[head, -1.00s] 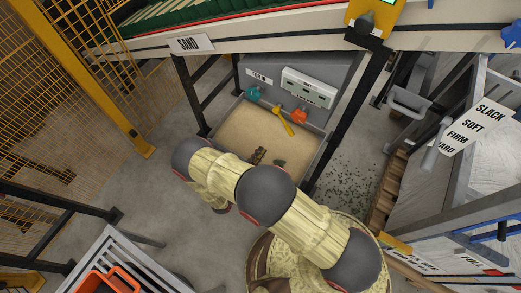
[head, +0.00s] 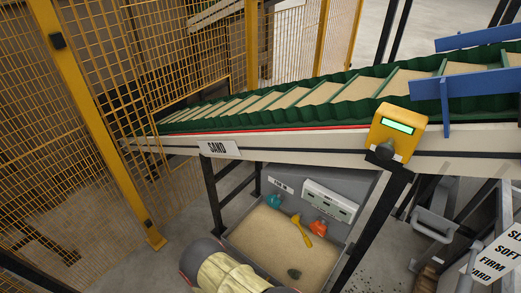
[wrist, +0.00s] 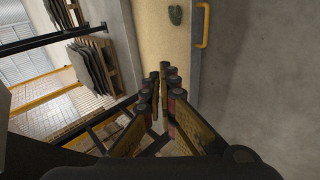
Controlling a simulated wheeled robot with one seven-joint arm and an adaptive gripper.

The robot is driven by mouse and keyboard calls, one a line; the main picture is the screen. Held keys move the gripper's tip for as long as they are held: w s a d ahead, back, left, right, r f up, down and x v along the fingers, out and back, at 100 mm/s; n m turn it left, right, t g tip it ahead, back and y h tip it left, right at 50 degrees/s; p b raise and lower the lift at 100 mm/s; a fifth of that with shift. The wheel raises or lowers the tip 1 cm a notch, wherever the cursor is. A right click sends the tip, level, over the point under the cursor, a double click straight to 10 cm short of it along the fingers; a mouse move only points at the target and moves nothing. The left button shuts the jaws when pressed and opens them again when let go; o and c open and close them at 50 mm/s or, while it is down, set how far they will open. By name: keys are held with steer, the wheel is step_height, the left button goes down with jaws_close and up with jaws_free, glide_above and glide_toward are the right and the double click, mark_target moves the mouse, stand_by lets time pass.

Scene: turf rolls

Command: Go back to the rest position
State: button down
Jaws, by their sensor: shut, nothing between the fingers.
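My gripper (wrist: 164,76) shows in the wrist view with its fingers together and nothing between them. Beyond the fingertips is the pale sand bed (wrist: 182,48), with a dark green lump (wrist: 175,15) on it; the fingers are apart from the lump. In the head view my arm enters at the bottom, in front of the near left part of the sand bin (head: 282,243), and my gripper is not seen there. The same dark lump (head: 294,273) lies on the sand near the bin's front right.
A sloping conveyor (head: 290,105) labelled SAND runs above the bin, with a yellow display box (head: 396,133) on it. A dark post stands right of the bin. Yellow mesh fencing (head: 170,60) is at left. Grey slabs (wrist: 90,62) stand at left in the wrist view.

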steer(key=s+a+r+m+g+y, duration=0.2)
steer(key=a+g+y, duration=0.1)
steer(key=a, duration=0.4)
steer(key=s+a+r+m+g+y, duration=0.1)
steer(key=s+a+r+g+y, duration=0.15)
steer(key=r, duration=0.55)
steer(key=s+a+r+m+g+y, duration=0.1)
steer(key=a+r+m+g, duration=0.15)
steer(key=r, duration=0.45)
steer(key=s+d+r+g, duration=0.1)
steer(key=d+r, duration=0.1)
steer(key=r, duration=0.6)
steer(key=s+d+r, duration=0.1)
steer(key=d+r, duration=0.2)
steer(key=r, duration=0.5)
steer(key=s+d+r+m+t+h, duration=0.1)
steer(key=s+d+r+m+t, duration=0.1)
steer(key=d+r, duration=1.1)
steer(key=s+d+r+m+t, duration=0.3)
steer(key=d+r, duration=1)
steer(key=r, duration=0.7)
steer(key=s+t, duration=0.1)
steer(key=s, duration=0.1)
steer(key=shift+s+d+r+t+h, duration=0.2)
steer(key=shift+s+d+t+h, duration=0.1)
steer(key=shift+s+d+h, duration=0.1)
